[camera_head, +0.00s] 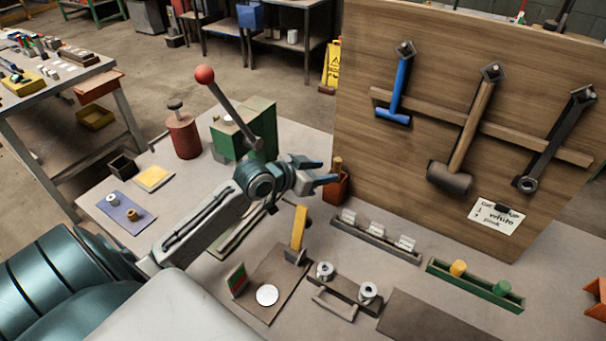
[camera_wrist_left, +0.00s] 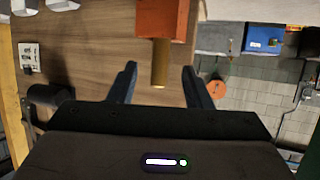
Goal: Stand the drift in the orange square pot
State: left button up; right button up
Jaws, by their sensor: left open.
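The orange square pot (camera_head: 336,189) stands on the bench at the foot of the wooden tool board. A brass-brown rod, which looks like the drift (camera_head: 337,164), stands in it with its upper end above the rim. In the left wrist view, the pot (camera_wrist_left: 160,22) is at the top and the drift (camera_wrist_left: 160,64) sticks out of it. My left gripper (camera_head: 328,171) is open beside the pot. In the wrist view, its fingers (camera_wrist_left: 160,80) are apart on either side of the drift's free end, with gaps visible. The drift's lower end is hidden in the pot. My right gripper is not in view.
The wooden board (camera_head: 430,50) with hanging hammers and a wrench (camera_head: 555,140) rises close behind the pot. A green box (camera_head: 262,125) and red canister (camera_head: 183,135) stand left. Racks (camera_head: 375,240) and a green tray (camera_head: 475,285) lie in front and right.

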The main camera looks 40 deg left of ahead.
pick_arm(q)
jog(key=v, duration=0.7)
jog(key=shift+s, duration=0.25)
jog(key=shift+r, duration=0.1)
dwell(0.4)
